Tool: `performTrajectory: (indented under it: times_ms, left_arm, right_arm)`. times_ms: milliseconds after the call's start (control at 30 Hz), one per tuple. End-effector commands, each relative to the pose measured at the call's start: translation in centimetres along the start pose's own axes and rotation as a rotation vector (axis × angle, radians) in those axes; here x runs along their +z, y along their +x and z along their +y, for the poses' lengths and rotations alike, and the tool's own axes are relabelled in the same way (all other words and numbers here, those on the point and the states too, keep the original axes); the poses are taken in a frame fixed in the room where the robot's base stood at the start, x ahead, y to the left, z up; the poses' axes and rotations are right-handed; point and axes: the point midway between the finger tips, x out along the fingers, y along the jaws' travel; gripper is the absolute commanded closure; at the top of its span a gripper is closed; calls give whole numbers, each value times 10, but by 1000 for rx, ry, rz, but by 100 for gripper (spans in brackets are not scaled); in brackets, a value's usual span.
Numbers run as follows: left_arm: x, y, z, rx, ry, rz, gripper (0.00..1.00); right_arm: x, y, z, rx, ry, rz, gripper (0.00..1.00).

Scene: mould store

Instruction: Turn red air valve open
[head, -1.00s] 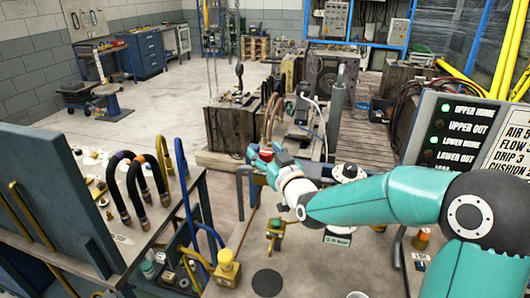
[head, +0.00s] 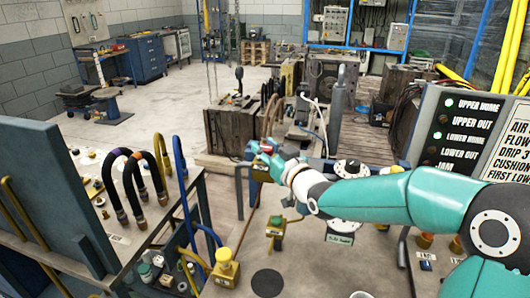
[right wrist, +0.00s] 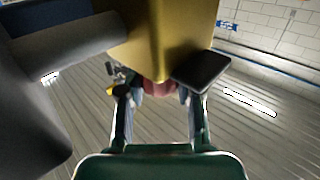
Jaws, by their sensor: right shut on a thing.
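My right gripper (head: 264,156) reaches in from the right in the head view, over the far edge of the bench. In the right wrist view its fingers (right wrist: 160,94) are shut on a red part, the red air valve (right wrist: 157,87), just below a yellow-brass block (right wrist: 165,40). The red valve (head: 267,148) is only a small patch in the head view, mostly covered by the gripper. Whether it is turned open cannot be told. My left gripper is not in view.
A yellow valve block (head: 225,268) and a yellow fitting (head: 275,229) stand on the near bench. A sign panel with lamps (head: 470,135) stands at right. Black hoses (head: 135,185) arch over the left table.

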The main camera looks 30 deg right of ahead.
Motion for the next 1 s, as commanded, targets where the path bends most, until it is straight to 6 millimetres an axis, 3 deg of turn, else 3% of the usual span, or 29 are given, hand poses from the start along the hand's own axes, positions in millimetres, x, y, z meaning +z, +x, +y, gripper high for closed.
performTrajectory:
  times_ms: [67, 100, 233, 667, 867, 1000]
  left_arm:
    - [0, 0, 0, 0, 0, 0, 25]
    - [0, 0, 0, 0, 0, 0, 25]
    - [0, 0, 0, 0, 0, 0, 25]
    - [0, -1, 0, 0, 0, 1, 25]
    - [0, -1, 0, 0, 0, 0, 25]
    - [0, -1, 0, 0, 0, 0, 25]
  right_arm:
    - [0, 0, 0, 0, 0, -2, 100]
    - [0, 0, 0, 0, 0, -2, 63]
    - [0, 0, 0, 0, 0, -2, 41]
    - [0, -6, 0, 1, 0, -1, 40]
    - [0, -34, 0, 2, -1, -1, 40]
    - [0, -63, 0, 3, -1, 0, 40]
